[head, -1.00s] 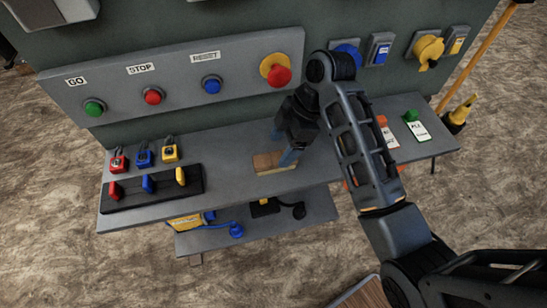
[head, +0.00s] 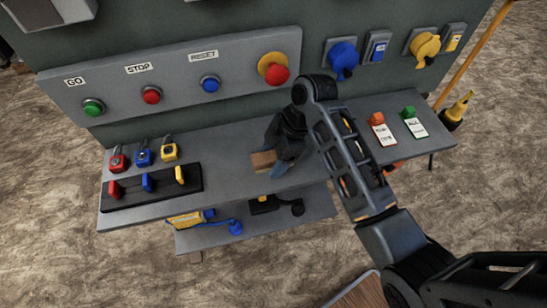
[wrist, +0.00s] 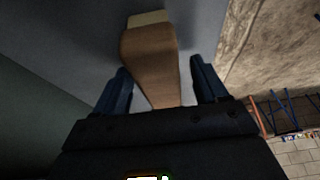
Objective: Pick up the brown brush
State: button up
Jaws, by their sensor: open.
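The brown brush (head: 263,160) is on the grey upper shelf, in front of the control panel. Part of it is hidden behind my gripper in the head view. In the wrist view the brush (wrist: 150,62) shows as a brown block with a paler end, running back between the fingers. My gripper (head: 281,168) is low over the shelf at the brush's right side. In the wrist view the blue fingers of my gripper (wrist: 160,80) are open on either side of the brush, with gaps showing.
Two tags (head: 383,130) lie to the right. The panel with its red button (head: 276,74) rises behind. A lower shelf (head: 257,222) holds a yellow tool and blue and black items.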

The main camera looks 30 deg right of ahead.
aim_at(269, 155)
jog(key=shift+f, duration=0.15)
jog(key=shift+c, duration=0.3)
jog(key=c, duration=1)
jog(key=shift+c, duration=0.2)
jog(key=shift+r, duration=0.5)
jog(key=r, duration=0.4)
jog(key=shift+d, duration=0.25)
jog(key=s+d+r+p, duration=0.5)
jog(key=d+r, duration=0.1)
jog(key=d, duration=0.3)
jog(key=shift+s+d+r+p, duration=0.25)
jog(key=shift+s+d+p, duration=0.05)
jog(key=shift+s, duration=0.1)
